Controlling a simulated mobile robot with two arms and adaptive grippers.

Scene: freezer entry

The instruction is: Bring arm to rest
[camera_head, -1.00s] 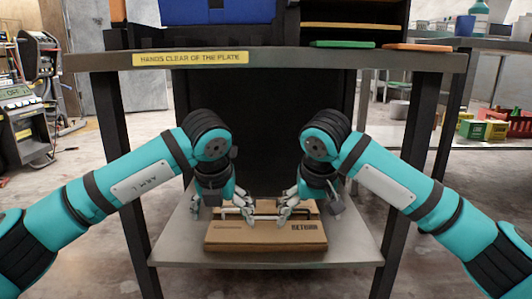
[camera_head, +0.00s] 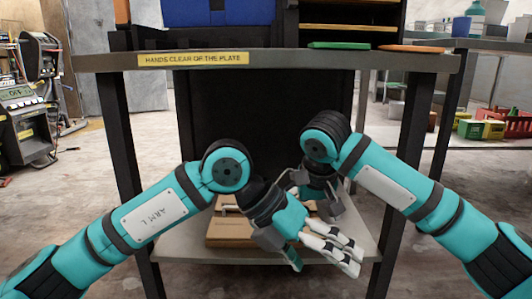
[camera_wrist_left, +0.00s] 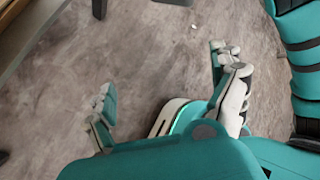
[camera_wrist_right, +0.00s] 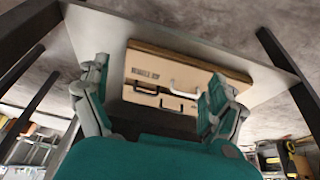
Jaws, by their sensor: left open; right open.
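My left gripper (camera_head: 328,260) is open and empty, in front of the lower shelf in the head view. In the left wrist view its spread fingers (camera_wrist_left: 165,85) have only bare floor between and beyond them. My right gripper is largely hidden behind the left one in the head view. The case (camera_head: 228,232) lies on the lower shelf, partly covered by my left arm in the head view. I cannot tell whether the right fingers touch it.
A side bench with boxes stands right, equipment left.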

